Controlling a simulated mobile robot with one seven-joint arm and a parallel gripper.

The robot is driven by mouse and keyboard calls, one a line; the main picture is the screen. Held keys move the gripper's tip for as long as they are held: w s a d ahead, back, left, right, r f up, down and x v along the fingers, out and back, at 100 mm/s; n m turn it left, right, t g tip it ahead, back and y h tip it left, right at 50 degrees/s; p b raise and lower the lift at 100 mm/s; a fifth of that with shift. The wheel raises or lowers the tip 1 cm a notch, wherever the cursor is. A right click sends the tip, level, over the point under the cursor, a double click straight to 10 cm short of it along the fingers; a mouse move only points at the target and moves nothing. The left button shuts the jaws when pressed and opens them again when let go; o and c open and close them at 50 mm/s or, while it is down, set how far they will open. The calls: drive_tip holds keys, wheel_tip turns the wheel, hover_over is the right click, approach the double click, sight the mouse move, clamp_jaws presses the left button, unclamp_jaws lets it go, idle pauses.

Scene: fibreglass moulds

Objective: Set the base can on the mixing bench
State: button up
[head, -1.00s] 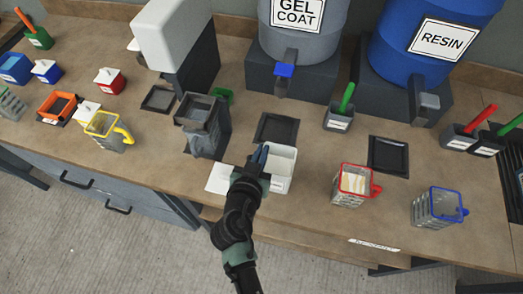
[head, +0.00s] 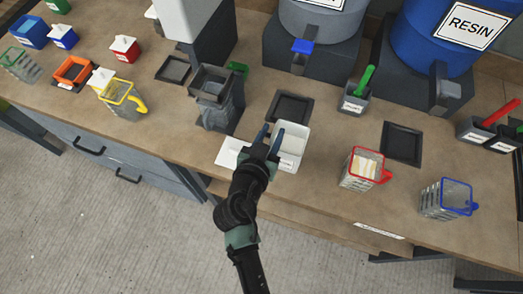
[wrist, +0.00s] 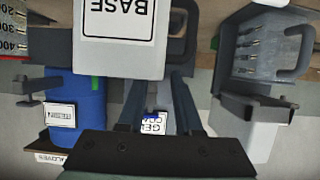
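The base can is a white, open-topped box (head: 290,143) on the brown bench (head: 325,205), close to its front edge. In the wrist view the can (wrist: 115,55) is large and close at the top, its BASE label upside down. My gripper (head: 271,134) is at the can's left side in the head view, with its two fingers apart. The wrist view also shows the fingers of my gripper (wrist: 157,85) spread, with the can lying off to the left of their middle. My gripper hides part of the can's near left side.
A white card (head: 229,153) lies left of my gripper. Red-rimmed (head: 363,168) and blue-rimmed (head: 446,198) cups stand right. The bench between can and red-rimmed cup is clear.

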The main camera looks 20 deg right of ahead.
drive_tip(key=b+v, duration=0.2)
drive_tip(key=v, duration=0.7)
drive_tip(key=w+a+r+n+t+y, duration=0.1)
drive_tip(key=w+r+t, duration=0.25)
drive_tip(key=r, duration=0.75)
drive_tip(key=w+a+r+t+y, duration=0.15)
drive_tip(key=w+r, duration=0.25)
drive_tip(key=r, duration=0.7)
drive_tip(key=w+a+r+n+t+y, duration=0.1)
drive_tip(key=w+a+r+t, duration=0.2)
drive_tip(key=r, duration=0.8)
drive_tip(key=s+r+n+t+y, duration=0.2)
drive_tip(key=s+r+t, duration=0.2)
drive_tip(key=r, duration=0.7)
drive_tip(key=s+r+n+t+y, duration=0.2)
drive_tip(key=s+r+t, duration=0.2)
drive_tip(key=r, duration=0.8)
drive_tip(key=shift+s+a+r+n, duration=0.2)
drive_tip(key=shift+s+a+n, duration=0.2)
drive_tip(key=shift+s, duration=0.35)
